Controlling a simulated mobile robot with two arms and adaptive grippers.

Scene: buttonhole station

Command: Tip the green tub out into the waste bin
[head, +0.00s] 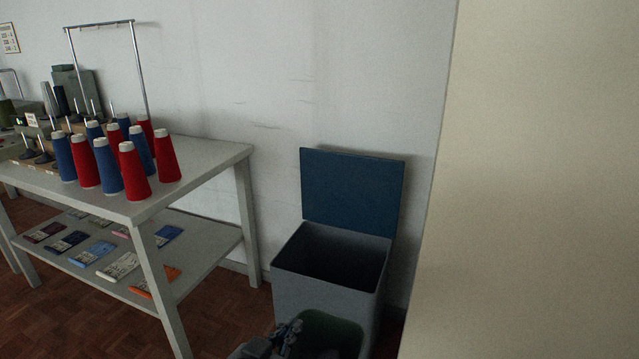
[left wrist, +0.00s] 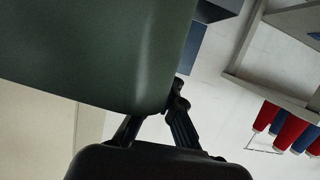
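The green tub (head: 340,322) shows at the bottom edge of the head view, partly cut off, its open top facing up. It fills the upper left of the left wrist view (left wrist: 90,50). My left gripper (head: 290,333) is at the tub's left side, its fingers (left wrist: 155,125) shut on the tub's wall. The tub's contents cannot be made out. The grey waste bin (head: 300,292) stands just beyond the tub, its blue lid (head: 352,190) raised against the wall. The bin's inside is dark. My right gripper is not in view.
A pale table (head: 205,158) at the left carries several red and blue thread cones (head: 108,165) and a machine with a metal frame. Flat packets (head: 95,252) lie on its lower shelf. A large beige surface (head: 530,180) closes off the right side, close to the bin.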

